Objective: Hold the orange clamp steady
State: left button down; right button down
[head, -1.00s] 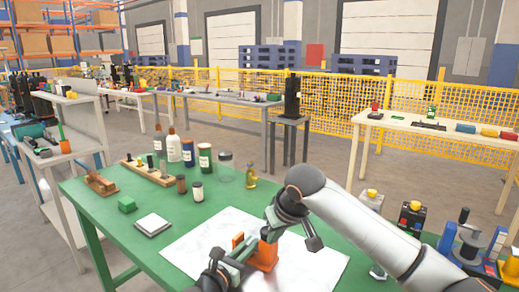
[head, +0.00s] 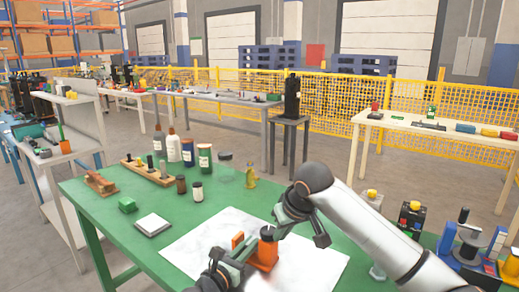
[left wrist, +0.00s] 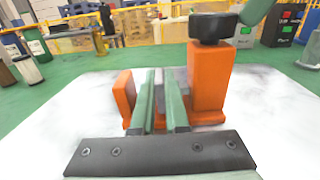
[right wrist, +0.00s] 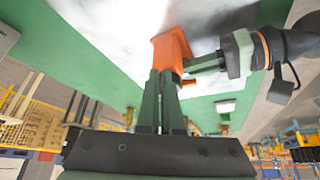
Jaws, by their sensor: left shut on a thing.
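The orange clamp (head: 264,256) stands on the white sheet at the front of the green table. It has a black knob (head: 269,233) on top and also shows in the right wrist view (right wrist: 171,50). In the left wrist view its tall body (left wrist: 210,85) is right of my left fingers and its short upright part (left wrist: 123,97) is left of them. My left gripper (left wrist: 160,100) is shut on a part of the clamp low between these two; the fingers hide the exact contact. My right gripper (right wrist: 162,98) looks shut and empty, near the clamp and apart from its knob.
A white sheet (head: 200,245) covers the table (head: 100,215) under the clamp. Bottles, jars and a wooden rack (head: 150,172) stand toward the back. A green block (head: 127,205) and a pale square plate (head: 152,225) lie left. Several devices stand at the right.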

dwell(0.3)
notch_tip(320, 180, up, 6)
jog(key=shift+s+d, duration=0.2)
jog(key=shift+s, duration=0.05)
dwell(0.4)
jog(key=a, duration=0.1)
jog(key=s+a+r, duration=0.1)
jog(key=a, duration=0.1)
jog(key=shift+r, duration=0.1)
dwell(0.4)
jog(key=shift+d, duration=0.1)
